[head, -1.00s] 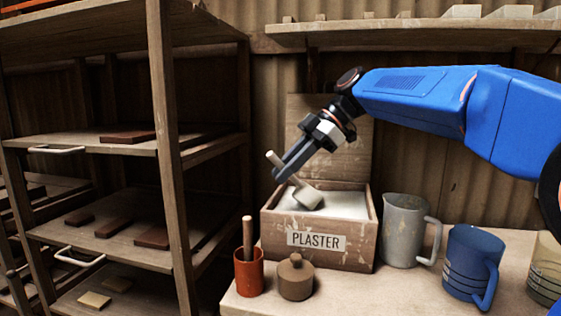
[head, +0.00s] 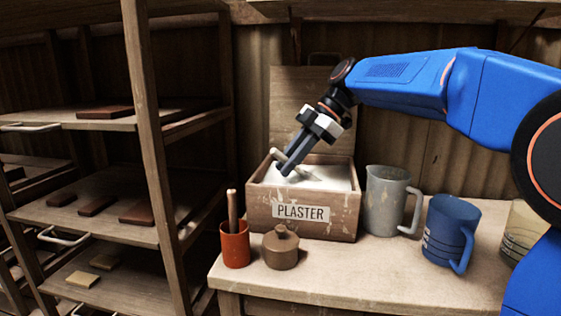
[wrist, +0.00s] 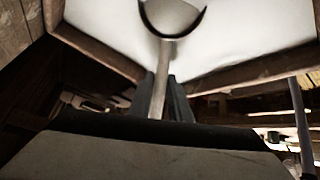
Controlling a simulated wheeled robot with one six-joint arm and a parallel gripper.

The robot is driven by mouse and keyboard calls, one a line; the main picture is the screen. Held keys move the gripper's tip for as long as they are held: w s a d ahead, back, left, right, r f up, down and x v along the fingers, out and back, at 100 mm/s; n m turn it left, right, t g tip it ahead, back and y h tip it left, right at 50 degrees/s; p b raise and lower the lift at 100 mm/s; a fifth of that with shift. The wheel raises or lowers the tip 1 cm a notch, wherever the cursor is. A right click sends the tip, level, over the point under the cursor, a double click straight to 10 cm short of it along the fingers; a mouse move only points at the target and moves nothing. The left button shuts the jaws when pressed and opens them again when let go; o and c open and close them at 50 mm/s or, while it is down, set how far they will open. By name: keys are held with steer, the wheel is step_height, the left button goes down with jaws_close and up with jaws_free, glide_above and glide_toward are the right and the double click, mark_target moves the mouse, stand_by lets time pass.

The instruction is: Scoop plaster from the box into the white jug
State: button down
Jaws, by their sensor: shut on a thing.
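My gripper (head: 282,166) is shut on the handle of a metal scoop (head: 277,155) and angles down into the open wooden plaster box (head: 262,212). In the wrist view the handle runs up from my fingers to the rounded scoop bowl (wrist: 172,16), which is against the white plaster (wrist: 235,30). The bowl is hidden in the head view, so I cannot tell how deep it sits. White plaster (head: 325,178) shows in the box. A pale cream jug (head: 520,235) stands at the far right, partly behind my arm; I see no clearly white jug.
A grey jug (head: 384,200) and a blue jug (head: 446,230) stand right of the box. A red cup (head: 236,247) holding a wooden handle and a brown lidded pot (head: 281,250) stand in front. Shelves (head: 85,237) with tiles fill the left.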

steer(key=shift+w+d+f+h, duration=0.2)
steer(key=shift+w+d+h, duration=0.2)
steer(key=shift+d, duration=0.35)
steer(key=t+h, duration=0.1)
steer(key=f+h, duration=0.1)
steer(key=shift+s+a+t+h, duration=0.15)
steer(key=shift+a+t+h, duration=0.15)
steer(key=shift+t, duration=0.1)
steer(key=shift+s+a+r+n+t+h, duration=0.15)
steer(key=shift+s+a+r+t+h, duration=0.2)
steer(key=shift+r, duration=0.5)
steer(key=shift+s+a+r+n+t+h, duration=0.1)
steer(key=shift+a+r+h, duration=0.3)
steer(key=shift+r, duration=0.45)
steer(key=shift+s+a+r+n+t+h, duration=0.2)
steer(key=shift+a+r, duration=0.3)
steer(key=shift+r, duration=0.35)
steer(key=s+a+r+h, duration=0.1)
steer(key=s+a+r, duration=0.1)
steer(key=a+r, duration=0.2)
steer(key=shift+s+a, duration=0.25)
steer(key=shift+s, duration=0.1)
steer(key=shift+t, duration=0.25)
